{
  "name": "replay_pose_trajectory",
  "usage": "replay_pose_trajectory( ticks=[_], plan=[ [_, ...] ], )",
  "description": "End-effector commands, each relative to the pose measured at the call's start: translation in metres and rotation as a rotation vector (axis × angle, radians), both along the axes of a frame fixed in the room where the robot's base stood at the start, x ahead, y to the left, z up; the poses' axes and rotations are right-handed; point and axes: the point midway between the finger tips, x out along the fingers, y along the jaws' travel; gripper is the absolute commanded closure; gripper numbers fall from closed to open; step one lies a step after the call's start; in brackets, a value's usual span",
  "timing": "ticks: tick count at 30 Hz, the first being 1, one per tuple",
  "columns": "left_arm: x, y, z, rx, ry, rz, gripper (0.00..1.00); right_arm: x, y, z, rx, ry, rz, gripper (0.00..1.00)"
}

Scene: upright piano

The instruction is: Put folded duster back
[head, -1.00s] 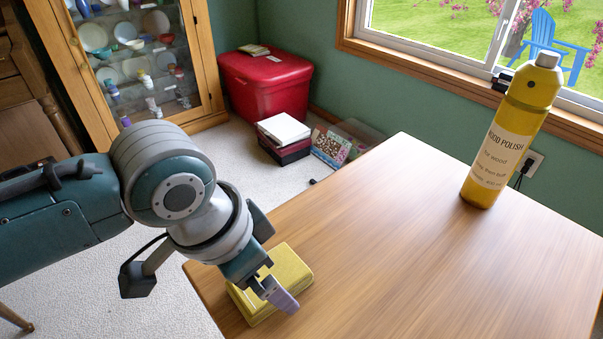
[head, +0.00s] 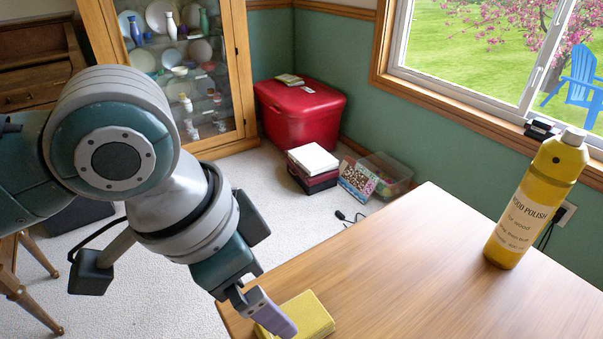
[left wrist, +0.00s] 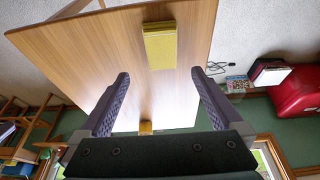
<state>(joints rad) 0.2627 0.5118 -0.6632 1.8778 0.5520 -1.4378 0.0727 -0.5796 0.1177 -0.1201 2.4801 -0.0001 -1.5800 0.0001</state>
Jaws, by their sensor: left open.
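The folded duster (head: 308,316) is a flat yellow pad lying on the wooden table (head: 420,260) near its left corner. In the left wrist view the duster (left wrist: 160,45) lies ahead of the fingers, in line with the gap between them. My left gripper (head: 274,314) hangs in front of the duster in the head view and hides part of it. In the left wrist view its two purple-grey fingers (left wrist: 162,77) are wide apart with nothing between them, short of the duster. My right gripper is in neither view.
A yellow wood polish bottle (head: 535,205) stands upright at the table's far right. Beyond the table are a red bin (head: 298,115), stacked boxes (head: 312,165), a clear tub (head: 388,172) and a glass cabinet (head: 180,60). The middle of the table is clear.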

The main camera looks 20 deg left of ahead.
Motion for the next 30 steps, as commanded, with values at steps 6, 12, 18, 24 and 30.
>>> replay_pose_trajectory(
  ticks=[6, 12, 18, 24, 30],
  plan=[
    [-0.044, -0.021, 0.005, -0.086, -0.023, 0.085, 0.0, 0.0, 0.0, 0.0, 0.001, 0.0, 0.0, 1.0],
    [-0.093, 0.016, 0.014, -0.059, -0.032, 0.33, 0.0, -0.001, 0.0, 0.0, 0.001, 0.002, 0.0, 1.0],
    [-0.127, 0.055, 0.019, 0.024, -0.019, 0.484, 0.0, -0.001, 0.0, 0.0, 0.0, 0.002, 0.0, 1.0],
    [-0.13, 0.059, 0.019, 0.035, -0.019, 0.498, 0.0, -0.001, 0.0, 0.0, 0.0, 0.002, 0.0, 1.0],
    [-0.13, 0.058, 0.019, 0.034, -0.018, 0.497, 0.0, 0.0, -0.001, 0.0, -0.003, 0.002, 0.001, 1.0]
  ],
)
